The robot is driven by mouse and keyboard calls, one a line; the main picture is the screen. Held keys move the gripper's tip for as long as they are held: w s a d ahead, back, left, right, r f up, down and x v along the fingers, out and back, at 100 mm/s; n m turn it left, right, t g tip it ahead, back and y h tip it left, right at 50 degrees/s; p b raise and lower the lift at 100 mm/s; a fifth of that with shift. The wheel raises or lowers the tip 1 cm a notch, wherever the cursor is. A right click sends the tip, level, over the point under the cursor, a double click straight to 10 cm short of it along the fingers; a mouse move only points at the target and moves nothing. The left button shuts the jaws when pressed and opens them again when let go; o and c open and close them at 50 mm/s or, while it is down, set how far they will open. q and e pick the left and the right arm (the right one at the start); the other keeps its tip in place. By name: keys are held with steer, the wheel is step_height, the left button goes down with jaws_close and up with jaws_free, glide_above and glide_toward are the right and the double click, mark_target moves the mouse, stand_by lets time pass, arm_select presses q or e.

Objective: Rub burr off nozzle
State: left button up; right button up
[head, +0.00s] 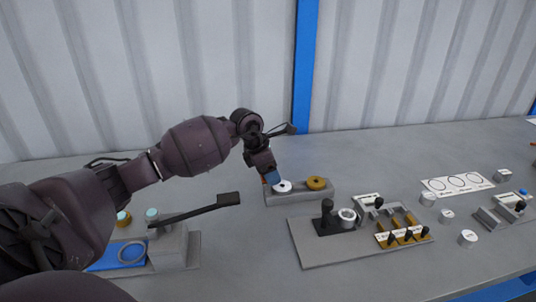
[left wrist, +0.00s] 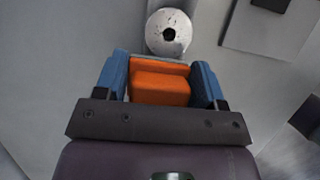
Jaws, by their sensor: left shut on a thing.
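My left gripper (head: 270,178) reaches down at the left end of a grey block at the back of the bench. In the left wrist view its two blue fingers (left wrist: 160,82) are shut on an orange block (left wrist: 160,88). A white round piece with a dark centre hole and dark specks, apparently the nozzle (left wrist: 168,32), lies just beyond the orange block. It also shows in the head view (head: 283,187), right beside the fingertips. I cannot tell whether the orange block touches it. My right gripper is not in view.
A brass ring (head: 316,183) sits on the same grey block (head: 300,198). A dark-handled brush (head: 200,208) lies over a grey fixture at left. A grey plate (head: 345,255) with black knobs and brass parts stands to the right. Several white cylinders stand farther right.

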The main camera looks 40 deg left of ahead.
arm_select(q)
steer(key=shift+d+r, duration=0.15)
steer(key=shift+r, duration=0.8)
steer(key=shift+r+p, duration=0.55)
steer(key=shift+r, duration=0.15)
steer(key=shift+r+p, duration=0.3)
steer(key=shift+r, duration=0.95)
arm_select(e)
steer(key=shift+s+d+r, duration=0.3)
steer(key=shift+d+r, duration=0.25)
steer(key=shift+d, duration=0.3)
